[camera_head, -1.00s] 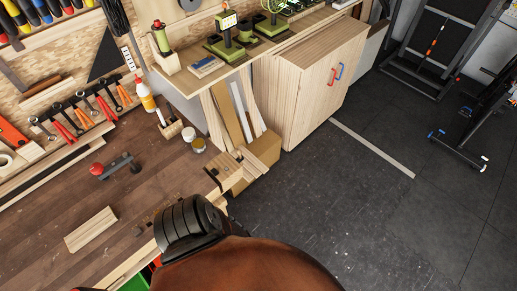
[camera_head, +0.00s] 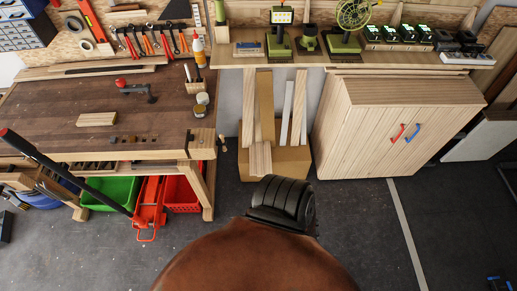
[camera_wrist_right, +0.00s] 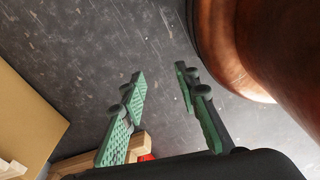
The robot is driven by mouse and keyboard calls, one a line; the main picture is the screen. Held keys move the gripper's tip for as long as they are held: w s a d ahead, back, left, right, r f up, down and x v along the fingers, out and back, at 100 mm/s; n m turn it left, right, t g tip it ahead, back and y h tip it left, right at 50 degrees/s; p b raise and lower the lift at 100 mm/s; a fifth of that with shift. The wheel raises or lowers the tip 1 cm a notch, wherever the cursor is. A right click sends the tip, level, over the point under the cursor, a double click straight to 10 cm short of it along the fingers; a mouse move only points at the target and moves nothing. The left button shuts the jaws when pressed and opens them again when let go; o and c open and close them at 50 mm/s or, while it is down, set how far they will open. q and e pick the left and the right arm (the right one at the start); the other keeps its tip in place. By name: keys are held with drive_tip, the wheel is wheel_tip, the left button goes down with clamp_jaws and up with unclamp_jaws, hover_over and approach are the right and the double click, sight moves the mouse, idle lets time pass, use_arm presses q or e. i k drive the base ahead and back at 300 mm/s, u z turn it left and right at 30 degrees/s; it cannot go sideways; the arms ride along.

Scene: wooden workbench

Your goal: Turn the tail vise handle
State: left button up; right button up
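The workbench (camera_head: 60,100) stands at the left of the head view. The wooden tail vise (camera_head: 203,138) is at its right front corner. The vise handle cannot be made out there, and neither gripper is visible in the head view. My left gripper is in no current view.
A wood block (camera_head: 97,119) and a red-knobbed clamp (camera_head: 135,88) lie on the bench. Below are a green bin (camera_head: 110,191), a red crate (camera_head: 182,195) and a red jack (camera_head: 149,208). A cardboard box (camera_head: 290,162) holds boards right of the vise. Floor lies clear before the cabinet (camera_head: 385,130).

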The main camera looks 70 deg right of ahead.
sight(223, 143)
drive_tip(key=k, duration=0.3)
drive_tip(key=z, duration=1.8)
drive_tip(key=i, duration=1)
drive_tip(key=z, duration=0.05)
